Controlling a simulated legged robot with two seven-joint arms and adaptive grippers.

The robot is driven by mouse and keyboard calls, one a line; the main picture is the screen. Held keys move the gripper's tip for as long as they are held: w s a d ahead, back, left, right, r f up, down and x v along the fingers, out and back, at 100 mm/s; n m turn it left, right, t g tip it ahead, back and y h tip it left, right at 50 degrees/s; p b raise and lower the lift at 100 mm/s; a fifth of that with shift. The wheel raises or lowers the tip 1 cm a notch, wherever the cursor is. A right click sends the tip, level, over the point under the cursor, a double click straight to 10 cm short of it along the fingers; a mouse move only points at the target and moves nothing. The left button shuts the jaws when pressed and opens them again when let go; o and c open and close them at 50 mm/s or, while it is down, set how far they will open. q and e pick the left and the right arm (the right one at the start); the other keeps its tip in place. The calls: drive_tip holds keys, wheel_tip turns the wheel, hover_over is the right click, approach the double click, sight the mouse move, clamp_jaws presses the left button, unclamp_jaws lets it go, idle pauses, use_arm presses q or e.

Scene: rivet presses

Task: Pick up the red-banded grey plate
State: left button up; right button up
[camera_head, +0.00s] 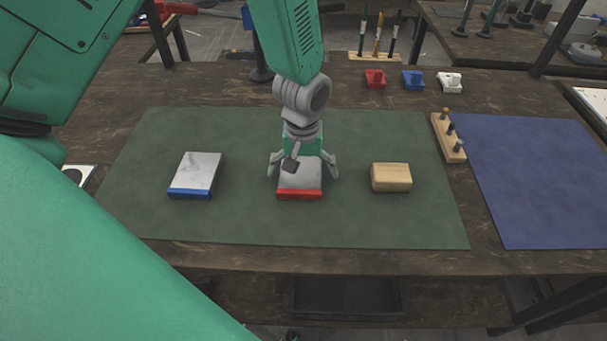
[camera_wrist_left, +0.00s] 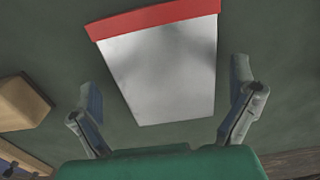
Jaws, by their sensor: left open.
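The red-banded grey plate (camera_head: 300,184) lies on the green mat (camera_head: 350,228) in the middle, its red band towards the front edge. It also shows in the left wrist view (camera_wrist_left: 163,75), with the red band at the top. My left gripper (camera_head: 303,172) is over the plate from above, open, with one finger on each side of it. In the left wrist view its fingers (camera_wrist_left: 167,108) are apart, with the plate's narrower end between them and gaps on both sides. The gripper hides the plate's far part in the head view. My right gripper is not in view.
A blue-banded plate (camera_head: 197,174) lies left on the mat, and a wooden block (camera_head: 391,177) lies right. A peg rack (camera_head: 449,138) stands beside the blue mat (camera_head: 535,180). Red (camera_head: 375,79), blue (camera_head: 413,80) and white (camera_head: 450,83) pieces sit behind.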

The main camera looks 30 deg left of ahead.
use_arm(q)
drive_tip(key=shift+a, duration=0.3)
drive_tip(key=c, duration=1.8)
drive_tip(key=shift+o, duration=0.2)
drive_tip(key=shift+r, duration=0.1)
